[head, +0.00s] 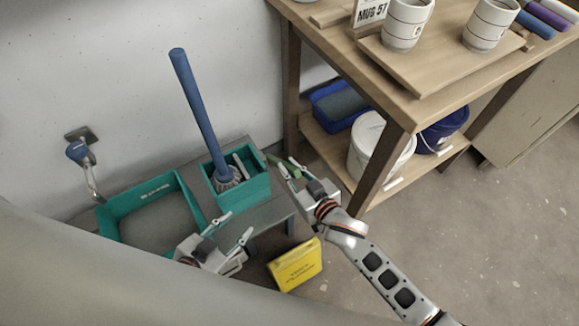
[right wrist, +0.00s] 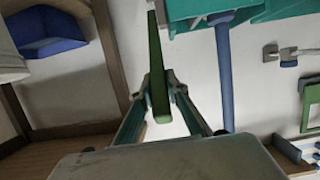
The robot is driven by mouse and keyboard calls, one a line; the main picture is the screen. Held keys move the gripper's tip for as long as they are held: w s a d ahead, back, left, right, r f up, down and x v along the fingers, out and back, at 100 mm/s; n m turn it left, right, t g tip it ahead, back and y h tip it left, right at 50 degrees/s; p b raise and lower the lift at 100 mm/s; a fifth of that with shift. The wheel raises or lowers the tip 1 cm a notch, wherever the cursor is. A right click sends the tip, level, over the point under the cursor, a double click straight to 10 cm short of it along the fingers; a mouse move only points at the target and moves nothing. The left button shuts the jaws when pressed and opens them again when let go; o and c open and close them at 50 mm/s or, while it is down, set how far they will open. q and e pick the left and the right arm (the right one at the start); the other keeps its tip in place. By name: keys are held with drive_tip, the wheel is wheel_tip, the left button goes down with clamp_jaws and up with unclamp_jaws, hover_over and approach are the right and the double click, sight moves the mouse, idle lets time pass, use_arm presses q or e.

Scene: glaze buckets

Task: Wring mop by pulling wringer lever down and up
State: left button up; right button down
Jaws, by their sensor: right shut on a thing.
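The mop's blue handle (head: 200,110) leans up and left out of a teal wringer bucket (head: 246,194); its grey head (head: 228,178) sits inside. In the right wrist view the mop handle (right wrist: 225,80) runs beside the bucket (right wrist: 185,10). A green lever (head: 283,167) sticks out at the bucket's right side. My right gripper (head: 292,168) is shut on this lever (right wrist: 157,80), whose bar lies between both fingers (right wrist: 158,95). My left gripper (head: 231,230) is open and empty, in front of the bucket, its fingers spread.
A yellow sign (head: 296,265) is on the floor in front. A wooden table (head: 420,105) with mugs and a lower shelf of buckets stands at right. Floor at right is clear.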

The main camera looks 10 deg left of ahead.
drive_tip(key=shift+s+d+f, duration=0.2)
drive_tip(key=shift+f, duration=0.35)
drive_tip(key=shift+w+a+r, duration=0.1)
drive_tip(key=shift+r, duration=0.15)
drive_tip(key=shift+w+a+r+p, duration=0.15)
drive_tip(key=shift+w+r+p, duration=0.05)
drive_tip(key=shift+r+p, duration=0.1)
drive_tip(key=c, duration=1)
unclamp_jaws()
drive_tip(key=shift+w+a, duration=0.15)
drive_tip(key=shift+a, duration=0.05)
drive_tip(key=shift+c, duration=0.2)
drive_tip(key=shift+o, duration=0.7)
drive_tip(key=shift+r, duration=0.2)
